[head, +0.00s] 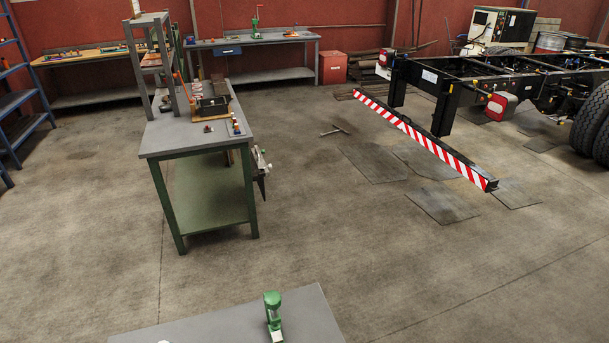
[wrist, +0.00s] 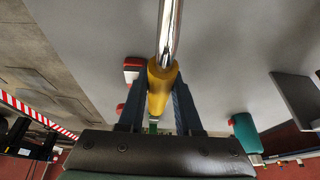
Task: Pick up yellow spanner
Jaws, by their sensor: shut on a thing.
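The yellow spanner (wrist: 161,80) shows in the wrist view as a yellow handle with a shiny metal shaft running up out of the top of the picture. Its far end is out of frame. My gripper (wrist: 159,98) has its two dark blue fingers on either side of the yellow handle and is shut on it. A grey surface fills the view behind the shaft; I cannot tell whether the spanner touches it. In the head view I make out neither my gripper nor the yellow spanner.
In the wrist view, a red and white object (wrist: 132,70) lies left of the handle and a green-and-red one (wrist: 245,132) to the right. The head view shows a green-legged workbench (head: 180,138), a near grey tabletop (head: 305,310), a striped bar (head: 430,143) and open floor between.

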